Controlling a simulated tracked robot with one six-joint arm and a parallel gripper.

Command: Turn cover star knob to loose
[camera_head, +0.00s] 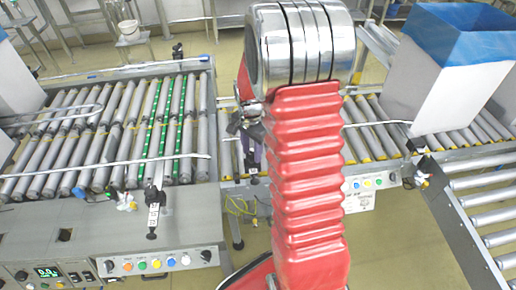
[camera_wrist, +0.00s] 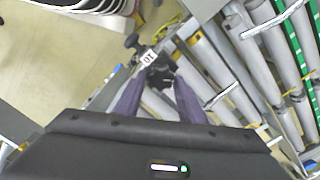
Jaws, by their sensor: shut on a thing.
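In the wrist view, a black star knob (camera_wrist: 160,76) sits beside a white numbered label (camera_wrist: 149,57) at the edge of a roller conveyor. My gripper (camera_wrist: 160,84) has two dark purple fingers, one on each side of the knob, and is shut on it. The finger tips and the knob's edges partly blend together. In the head view, my red arm covers the middle, and only a little of the purple gripper (camera_head: 252,155) shows to its left. I cannot make out the gripped knob there.
A roller conveyor (camera_head: 205,140) with some green rollers lies left of my arm. A control panel (camera_head: 160,262) with coloured buttons stands at its front. A box with a blue liner (camera_head: 455,80) stands on the right conveyor. Another small black knob (camera_wrist: 131,41) is close to the gripped one.

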